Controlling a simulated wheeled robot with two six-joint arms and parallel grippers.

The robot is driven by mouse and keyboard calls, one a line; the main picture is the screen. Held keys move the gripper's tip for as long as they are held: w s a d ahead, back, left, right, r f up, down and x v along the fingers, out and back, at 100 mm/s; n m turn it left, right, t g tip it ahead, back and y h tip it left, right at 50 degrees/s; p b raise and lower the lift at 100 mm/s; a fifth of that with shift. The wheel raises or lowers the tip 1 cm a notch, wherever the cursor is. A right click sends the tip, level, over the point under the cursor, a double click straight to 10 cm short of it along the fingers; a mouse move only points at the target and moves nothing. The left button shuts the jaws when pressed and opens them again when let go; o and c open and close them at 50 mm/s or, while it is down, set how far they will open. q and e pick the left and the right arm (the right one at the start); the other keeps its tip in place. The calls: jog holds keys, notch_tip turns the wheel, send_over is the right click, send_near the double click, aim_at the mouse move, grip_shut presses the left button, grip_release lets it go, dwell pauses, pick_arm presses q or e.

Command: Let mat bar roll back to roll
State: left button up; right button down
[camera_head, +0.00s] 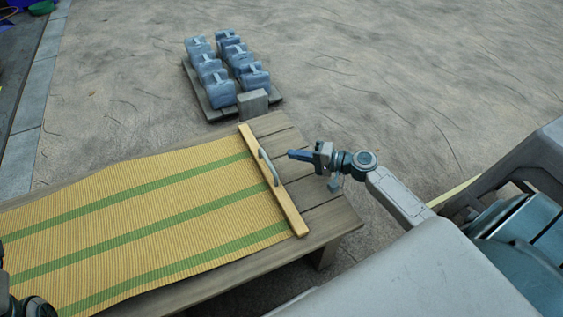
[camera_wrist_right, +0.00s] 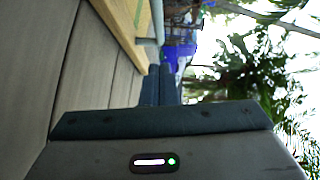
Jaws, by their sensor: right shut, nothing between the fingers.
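A yellow woven mat (camera_head: 140,215) with green stripes lies unrolled over the wooden table. Its right edge ends in a pale wooden bar (camera_head: 290,213) with a curved grey handle (camera_head: 268,168). My right gripper (camera_head: 292,155) is shut and empty, just right of the handle and apart from it in the head view. In the right wrist view the shut fingers (camera_wrist_right: 160,85) show beside the bar (camera_wrist_right: 122,22), with the grey handle (camera_wrist_right: 157,20) close to their tips. The roll end of the mat is not visible. A bit of my left arm shows at the lower left, but its fingers are out of view.
The wooden table (camera_head: 325,215) has bare planks right of the bar. Beyond it several blue-grey jugs (camera_head: 220,90) stand on a low pallet (camera_head: 207,111), with a grey block (camera_head: 252,104) at its near edge. Open ground (camera_head: 410,80) lies to the right.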

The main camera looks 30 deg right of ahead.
jog(key=shift+w+a+f, duration=0.15)
jog(key=shift+a, duration=0.65)
jog(key=shift+w+a+f, duration=0.2)
jog(key=shift+a, duration=0.55)
jog(key=shift+w+a+f, duration=0.15)
jog(key=shift+a, duration=0.65)
